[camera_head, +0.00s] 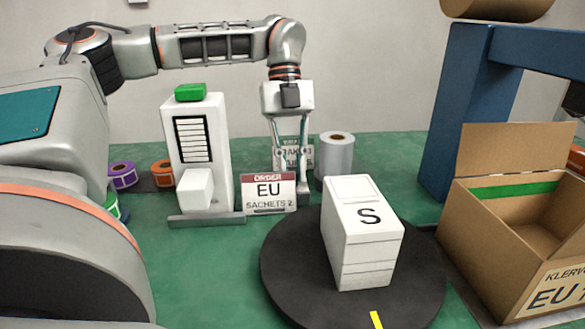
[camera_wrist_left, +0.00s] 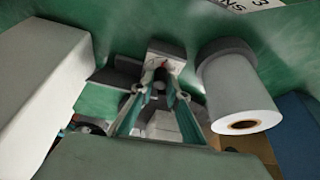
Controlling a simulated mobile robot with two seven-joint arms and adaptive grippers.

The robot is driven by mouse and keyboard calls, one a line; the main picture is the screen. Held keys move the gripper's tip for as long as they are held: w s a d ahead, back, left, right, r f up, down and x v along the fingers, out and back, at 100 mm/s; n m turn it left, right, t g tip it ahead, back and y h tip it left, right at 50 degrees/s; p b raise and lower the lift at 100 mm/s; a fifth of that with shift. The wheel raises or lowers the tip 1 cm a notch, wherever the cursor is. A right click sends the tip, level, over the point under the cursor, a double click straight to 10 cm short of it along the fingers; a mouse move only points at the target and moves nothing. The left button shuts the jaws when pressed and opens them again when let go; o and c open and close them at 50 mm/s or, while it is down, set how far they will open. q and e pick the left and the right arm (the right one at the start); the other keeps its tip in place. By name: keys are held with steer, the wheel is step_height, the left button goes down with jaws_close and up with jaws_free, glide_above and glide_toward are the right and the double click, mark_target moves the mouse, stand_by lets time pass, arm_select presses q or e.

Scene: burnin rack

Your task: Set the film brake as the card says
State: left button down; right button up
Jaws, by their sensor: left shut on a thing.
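The order card (camera_head: 268,192) reads "ORDER EU SACHETS 2". Behind it stands a plate (camera_head: 296,155) with partly hidden lettering, seemingly "BRAKE", left of the upright film roll (camera_head: 337,158). My left gripper (camera_head: 290,166) points down in front of this plate, its fingertips partly behind the card. In the left wrist view my left gripper (camera_wrist_left: 157,98) is shut on a small dark knob (camera_wrist_left: 159,82) with a red mark, which seems to be the film brake's. The film roll (camera_wrist_left: 238,95) stands close beside the fingers. The brake's setting is not readable. My right gripper is not in view.
A white machine (camera_head: 205,140) with a green top button (camera_head: 190,92) stands left of the card. A white box (camera_head: 362,240) marked S sits on the black turntable (camera_head: 285,262). An open carton (camera_head: 500,258) is at right. Purple (camera_head: 122,175) and orange rolls lie behind left.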

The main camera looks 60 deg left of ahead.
arm_select(q)
steer(key=shift+m, duration=0.3)
steer(key=m, duration=0.2)
steer(key=m+g+y, duration=0.1)
steer(key=m, duration=0.1)
steer(key=shift+d+g, duration=0.1)
steer(key=shift+g, duration=0.2)
steer(key=shift+w+f+m+g+y+p, duration=0.1)
steer(key=shift+m+g+y+p, duration=0.35)
steer(key=shift+m, duration=1.85)
steer(key=shift+d+y, duration=0.1)
steer(key=shift+y, duration=0.15)
steer(key=c, duration=2)
jaws_free()
steer(key=shift+o, duration=0.2)
steer(key=v, duration=1.2)
